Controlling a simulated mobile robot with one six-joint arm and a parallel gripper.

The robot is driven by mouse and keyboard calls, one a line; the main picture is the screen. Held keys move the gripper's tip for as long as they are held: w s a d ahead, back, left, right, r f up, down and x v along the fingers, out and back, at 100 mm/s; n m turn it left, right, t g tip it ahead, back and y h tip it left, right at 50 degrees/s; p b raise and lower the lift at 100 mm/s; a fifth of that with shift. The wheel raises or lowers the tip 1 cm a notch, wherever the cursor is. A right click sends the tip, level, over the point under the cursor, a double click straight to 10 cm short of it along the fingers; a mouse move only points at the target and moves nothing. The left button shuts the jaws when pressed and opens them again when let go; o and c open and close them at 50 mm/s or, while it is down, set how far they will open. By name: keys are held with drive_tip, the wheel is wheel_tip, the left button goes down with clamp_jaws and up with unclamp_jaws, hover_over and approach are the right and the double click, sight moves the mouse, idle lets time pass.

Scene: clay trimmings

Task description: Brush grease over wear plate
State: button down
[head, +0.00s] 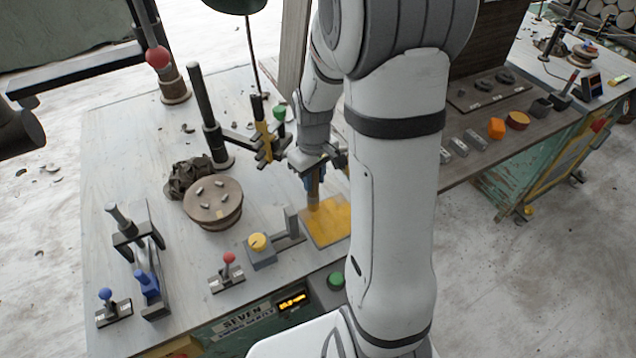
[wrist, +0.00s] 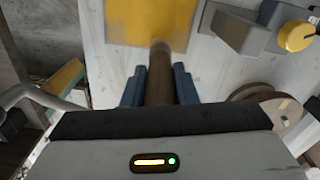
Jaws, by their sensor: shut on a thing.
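The wear plate appears to be the flat yellow plate (head: 330,222) on the bench, partly hidden by my arm in the head view. It also shows at the top of the wrist view (wrist: 147,20). My gripper (head: 314,184) is shut on a brown, round-handled tool, seemingly the brush (wrist: 160,72), between its blue fingers. The brush (head: 313,200) points down at the plate's far edge. I cannot tell whether its tip touches the plate. The bristles and any grease are not clearly visible.
A grey block with a yellow knob (head: 258,243) stands left of the plate. A round wooden turntable (head: 213,203) bears small grey pieces. A dark post (head: 209,115) and a yellow-and-dark fixture (head: 265,143) stand behind. A red-knobbed lever (head: 228,270) is at the front.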

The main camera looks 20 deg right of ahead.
drive_tip(key=shift+w, duration=0.35)
drive_tip(key=shift+s+d, duration=1.7)
drive_tip(key=shift+d, duration=1.6)
drive_tip(key=shift+w+a+b, duration=0.15)
drive_tip(key=shift+w+b, duration=0.05)
drive_tip(key=shift+w, duration=0.8)
drive_tip(key=shift+w+a+b, duration=0.1)
drive_tip(key=shift+w+b, duration=0.05)
drive_tip(key=shift+w, duration=0.85)
